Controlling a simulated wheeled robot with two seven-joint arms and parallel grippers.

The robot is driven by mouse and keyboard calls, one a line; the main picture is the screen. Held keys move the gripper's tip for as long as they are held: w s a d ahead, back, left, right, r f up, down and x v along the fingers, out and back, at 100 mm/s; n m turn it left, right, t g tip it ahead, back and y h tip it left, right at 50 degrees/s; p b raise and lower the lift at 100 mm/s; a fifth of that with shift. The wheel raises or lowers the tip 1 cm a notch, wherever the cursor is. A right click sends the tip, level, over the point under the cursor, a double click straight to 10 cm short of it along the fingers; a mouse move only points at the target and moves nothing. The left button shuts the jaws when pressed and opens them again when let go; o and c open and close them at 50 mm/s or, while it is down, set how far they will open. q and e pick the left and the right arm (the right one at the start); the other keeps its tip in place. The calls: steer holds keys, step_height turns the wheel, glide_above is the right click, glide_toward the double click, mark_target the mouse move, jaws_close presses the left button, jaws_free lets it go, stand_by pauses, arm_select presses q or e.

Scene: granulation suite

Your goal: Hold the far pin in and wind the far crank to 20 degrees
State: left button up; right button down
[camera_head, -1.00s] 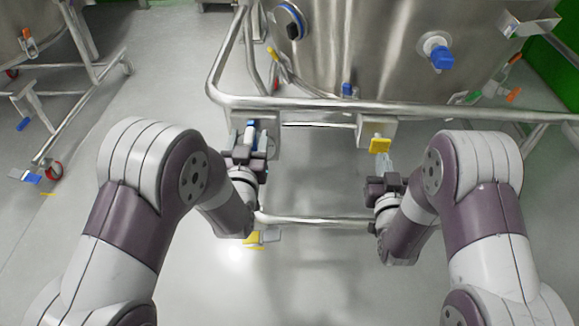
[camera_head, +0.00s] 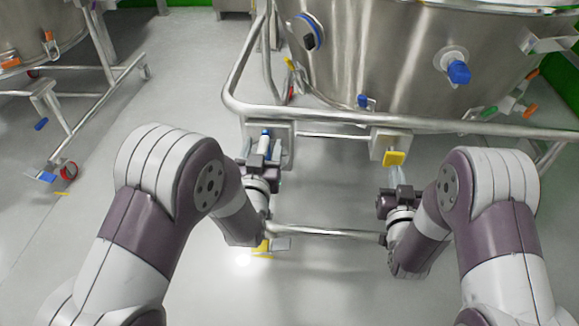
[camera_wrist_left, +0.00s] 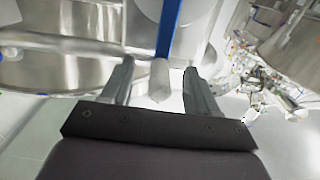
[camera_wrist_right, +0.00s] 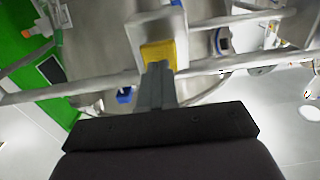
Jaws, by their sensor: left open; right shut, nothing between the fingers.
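The crank shows a pale grip with a blue part (camera_head: 264,142) in front of a grey box on the vessel's frame. In the left wrist view its blue arm (camera_wrist_left: 168,30) runs up from the pale grip (camera_wrist_left: 160,82). My left gripper (camera_head: 258,154) is open, one finger on each side of the grip, with gaps. The yellow pin (camera_head: 394,158) sits on the right-hand grey box. My right gripper (camera_head: 398,176) is shut and empty; its fingertips overlap the lower edge of the yellow pin (camera_wrist_right: 158,50) in the right wrist view. I cannot tell whether they touch.
A steel rail (camera_head: 340,118) runs above both boxes, before a large steel vessel (camera_head: 400,70). A lower bar (camera_head: 325,232) crosses between my forearms. A yellow and grey piece (camera_head: 264,246) is low near the left forearm. Another wheeled frame (camera_head: 85,110) stands left; floor between is clear.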

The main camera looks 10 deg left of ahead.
mark_target(394, 161)
steer(key=shift+w, duration=1.85)
arm_select(q)
steer(key=shift+c, duration=0.6)
arm_select(e)
steer(key=shift+w, duration=0.15)
arm_select(q)
jaws_close()
